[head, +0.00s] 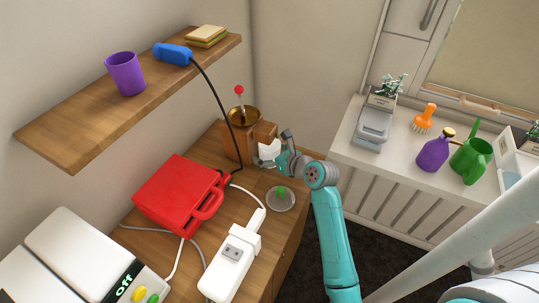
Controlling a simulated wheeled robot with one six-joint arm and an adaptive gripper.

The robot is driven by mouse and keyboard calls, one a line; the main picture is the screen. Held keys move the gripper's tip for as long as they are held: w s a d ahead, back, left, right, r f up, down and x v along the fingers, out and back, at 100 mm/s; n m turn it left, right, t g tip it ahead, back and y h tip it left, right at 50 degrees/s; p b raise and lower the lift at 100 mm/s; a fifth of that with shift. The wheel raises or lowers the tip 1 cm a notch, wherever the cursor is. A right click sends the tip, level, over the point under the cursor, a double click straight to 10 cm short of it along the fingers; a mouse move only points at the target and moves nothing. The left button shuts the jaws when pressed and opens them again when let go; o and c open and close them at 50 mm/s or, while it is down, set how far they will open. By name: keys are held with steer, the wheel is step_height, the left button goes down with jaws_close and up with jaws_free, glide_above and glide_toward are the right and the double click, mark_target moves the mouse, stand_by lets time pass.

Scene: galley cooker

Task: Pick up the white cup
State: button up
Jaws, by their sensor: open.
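A small white object (270,148), which looks like the white cup, stands on the wooden counter in front of a wooden grinder. My gripper (274,150) is at the end of the teal arm, right beside it. One grey finger is raised at the upper right and the other is low at the left, so the jaws are open around or just in front of the white object. My gripper hides part of it, and I cannot tell whether they touch.
The wooden grinder (232,145) has a brass bowl and a red-knobbed lever. A shelf (85,125) overhangs at left, with a purple cup (126,74) and a blue corded device (172,53).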

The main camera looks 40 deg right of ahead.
steer(key=shift+w, duration=0.1)
steer(key=shift+c, duration=0.3)
steer(key=c, duration=1.2)
steer(key=shift+c, duration=0.2)
steer(key=shift+r, duration=0.1)
steer(key=shift+r, duration=0.5)
steer(key=shift+r, duration=0.15)
